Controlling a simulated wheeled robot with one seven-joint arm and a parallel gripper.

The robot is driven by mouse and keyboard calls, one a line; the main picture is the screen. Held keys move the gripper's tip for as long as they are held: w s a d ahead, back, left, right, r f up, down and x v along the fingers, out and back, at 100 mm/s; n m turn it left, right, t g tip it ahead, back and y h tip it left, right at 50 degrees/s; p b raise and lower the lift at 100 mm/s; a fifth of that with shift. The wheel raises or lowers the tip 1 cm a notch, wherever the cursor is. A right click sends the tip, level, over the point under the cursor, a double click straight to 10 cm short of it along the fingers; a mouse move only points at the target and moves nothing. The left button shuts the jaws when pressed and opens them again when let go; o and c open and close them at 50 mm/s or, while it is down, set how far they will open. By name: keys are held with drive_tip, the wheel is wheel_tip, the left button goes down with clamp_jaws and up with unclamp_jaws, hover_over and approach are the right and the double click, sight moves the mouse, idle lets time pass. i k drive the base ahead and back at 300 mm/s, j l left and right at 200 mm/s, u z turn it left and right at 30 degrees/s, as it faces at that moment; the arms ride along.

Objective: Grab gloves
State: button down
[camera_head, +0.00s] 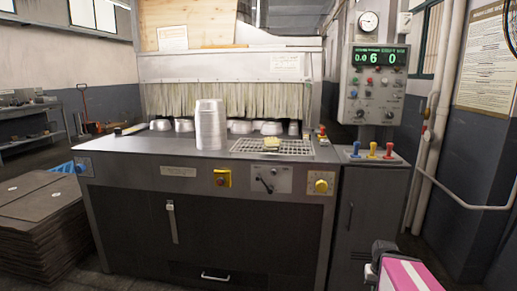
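A small pale-yellow item (271,143), the only thing in view that may be the gloves, lies on the metal grate at the right of the machine's worktop. It is too small to make out its shape. A pink, white and dark part at the bottom right edge appears to be part of my own arm. It is well in front of the machine and apart from the yellow item. My gripper's fingertips do not show.
A tall stack of metal pans (210,125) stands on the worktop (135,145), left of the grate (245,147). Several pans sit by the bristle curtain (225,99). A control panel (378,85) and coloured levers (373,150) are at right. Stacked brown sheets (40,225) stand at lower left.

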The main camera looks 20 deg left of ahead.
sight(273, 144)
drive_tip(key=u, duration=0.95)
